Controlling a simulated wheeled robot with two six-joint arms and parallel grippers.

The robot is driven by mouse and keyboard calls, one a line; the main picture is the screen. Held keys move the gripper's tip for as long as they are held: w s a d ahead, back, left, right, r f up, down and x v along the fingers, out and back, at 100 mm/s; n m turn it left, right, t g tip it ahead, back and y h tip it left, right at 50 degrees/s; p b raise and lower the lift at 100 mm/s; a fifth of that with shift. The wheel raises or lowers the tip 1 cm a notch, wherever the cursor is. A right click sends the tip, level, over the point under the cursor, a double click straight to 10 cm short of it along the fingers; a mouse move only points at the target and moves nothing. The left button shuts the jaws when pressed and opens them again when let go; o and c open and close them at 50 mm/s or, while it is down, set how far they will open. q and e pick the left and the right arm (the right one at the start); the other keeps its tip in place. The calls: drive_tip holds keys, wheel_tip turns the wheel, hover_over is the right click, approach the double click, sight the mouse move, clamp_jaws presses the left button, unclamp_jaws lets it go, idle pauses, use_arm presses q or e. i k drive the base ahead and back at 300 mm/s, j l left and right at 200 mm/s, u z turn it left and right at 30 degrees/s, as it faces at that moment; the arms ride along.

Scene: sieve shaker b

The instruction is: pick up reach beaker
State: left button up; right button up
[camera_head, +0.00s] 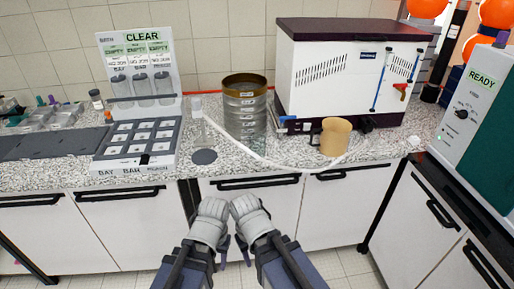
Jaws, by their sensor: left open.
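A tan beaker-like jug (335,137) with a handle on its left stands upright on the speckled counter (290,150), in front of the white machine. I cannot tell for sure that it is the beaker the task names. My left gripper (222,252) is open and hangs in front of the cabinets, below the counter edge and well away from the jug. My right gripper (246,252) is close beside it, also away from the jug. Its fingers are too small and dark to tell their state.
A sieve stack (245,110) stands left of the white machine (348,75). A pale hose (262,160) crosses the counter. A grey tray (137,141) and a "CLEAR" rack (143,75) stand left. A green "READY" machine (470,115) stands right. Counter front between tray and jug is fairly open.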

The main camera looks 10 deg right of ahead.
sight(258, 140)
drive_tip(key=i+j+z, duration=0.1)
drive_tip(key=j, duration=0.25)
drive_tip(key=i+j+z, duration=0.1)
drive_tip(key=i+j, duration=0.2)
drive_tip(key=z, duration=1.45)
